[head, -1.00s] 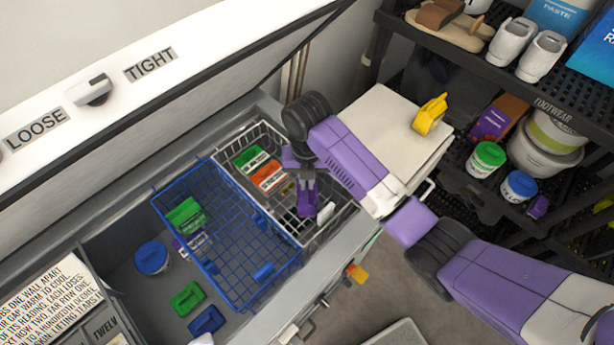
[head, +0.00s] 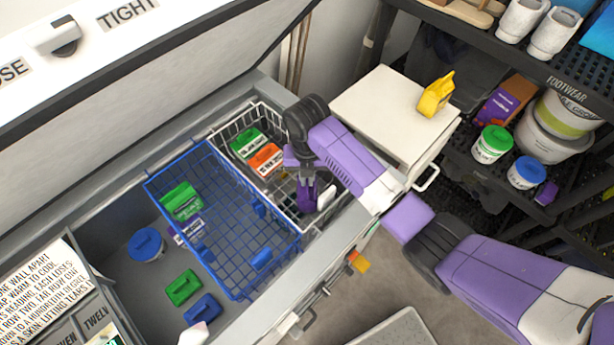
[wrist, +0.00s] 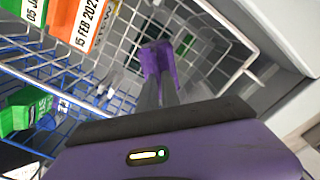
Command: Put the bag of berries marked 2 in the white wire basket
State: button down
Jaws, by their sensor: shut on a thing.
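My gripper (head: 307,182) points down inside the white wire basket (head: 222,134), in its near half. It is shut on a small purple bag (head: 306,198), which hangs below the fingers. In the wrist view the purple bag (wrist: 157,58) is at the fingertips, with the basket's wire walls around it. No number can be read on it. I cannot tell whether it touches the basket floor. A green bag (head: 248,143) and an orange bag (head: 266,160) lie in the far part of the white basket.
A blue-lidded tub (head: 146,244) and green and blue packs lie on the freezer floor. The raised lid (head: 190,45) is behind; a white cabinet (head: 385,105) stands right.

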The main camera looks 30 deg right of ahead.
jog(key=c, duration=1.5)
grip_release()
jog(key=shift+r, duration=0.1)
notch_tip(320, 180, up, 8)
jog(key=shift+f, duration=0.15)
